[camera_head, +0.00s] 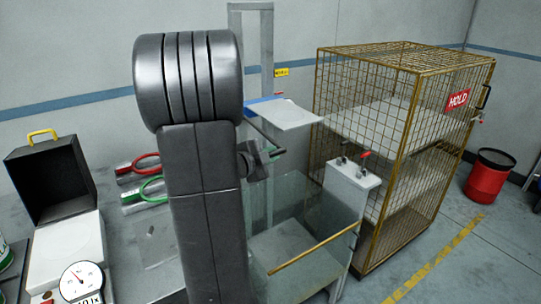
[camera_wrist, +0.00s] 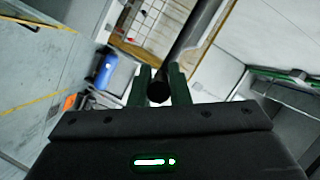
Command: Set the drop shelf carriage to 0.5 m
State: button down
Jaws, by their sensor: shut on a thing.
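The drop shelf carriage shows in the head view as a pale flat plate (camera_head: 290,115) with a blue edge, on an upright grey frame (camera_head: 267,45). A dark handle bar (camera_head: 262,131) runs from it towards my gripper (camera_head: 272,154), which is partly hidden behind my arm. In the wrist view my gripper's two green fingers (camera_wrist: 161,88) are shut on the dark round bar (camera_wrist: 186,42), whose end lies between them. A small yellow label (camera_head: 281,72) is on the frame; its text is too small to read.
A yellow mesh cage (camera_head: 408,130) with a red HOLD sign stands right of the carriage. Below is a clear-walled enclosure with a yellow-edged front (camera_head: 312,250) and a white post with red lever (camera_head: 352,178). A black case and dial (camera_head: 82,281) stand left. A red bin (camera_head: 488,177) stands far right.

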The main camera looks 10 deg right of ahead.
notch_tip(320, 180, down, 18)
jog(key=b, duration=1.3)
jog(key=shift+r, duration=0.1)
jog(key=c, duration=1.4)
grip_release()
jog(key=shift+o, duration=0.2)
jog(key=v, duration=1.4)
jog(key=shift+o, duration=0.2)
jog(key=shift+d, duration=0.1)
